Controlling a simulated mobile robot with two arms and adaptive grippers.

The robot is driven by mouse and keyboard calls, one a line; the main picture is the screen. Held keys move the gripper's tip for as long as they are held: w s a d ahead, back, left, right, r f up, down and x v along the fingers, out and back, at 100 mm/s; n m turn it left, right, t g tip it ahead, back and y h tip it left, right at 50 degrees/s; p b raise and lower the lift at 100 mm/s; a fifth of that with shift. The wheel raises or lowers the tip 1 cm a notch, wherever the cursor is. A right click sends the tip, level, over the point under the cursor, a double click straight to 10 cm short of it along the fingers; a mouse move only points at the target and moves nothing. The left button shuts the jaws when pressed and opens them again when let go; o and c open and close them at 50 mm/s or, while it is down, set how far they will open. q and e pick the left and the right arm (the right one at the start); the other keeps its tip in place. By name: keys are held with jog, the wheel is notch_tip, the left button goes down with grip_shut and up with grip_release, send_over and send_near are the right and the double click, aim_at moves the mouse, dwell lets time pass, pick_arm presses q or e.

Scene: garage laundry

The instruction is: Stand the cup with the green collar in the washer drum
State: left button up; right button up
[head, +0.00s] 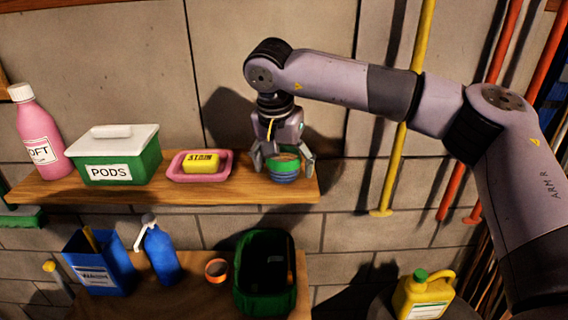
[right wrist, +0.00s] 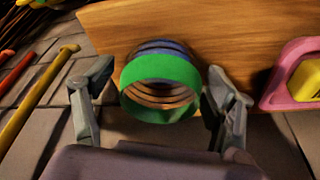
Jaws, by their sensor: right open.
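The cup with the green collar (head: 285,172) stands near the right end of the upper wooden shelf. Its lower part is blue. In the right wrist view its green collar (right wrist: 160,72) is seen from above, with the hollow inside showing. My right gripper (head: 285,165) is over the cup with its fingers spread to either side of it. In the right wrist view the open fingers (right wrist: 160,105) flank the cup with gaps, and nothing is held. My left gripper is not in view. I do not see the washer drum.
On the upper shelf (head: 100,190) stand a pink soap dish (head: 228,168), a green PODS box (head: 120,155) and a pink bottle (head: 42,140). Below are a blue box (head: 98,262), a blue spray bottle (head: 160,250), an orange-rimmed cup (head: 216,270) and a green bin (head: 245,295).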

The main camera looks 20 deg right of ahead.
jog(key=shift+a, duration=0.1)
jog(key=shift+c, duration=0.6)
jog(key=c, duration=1)
jog(key=shift+r, duration=0.1)
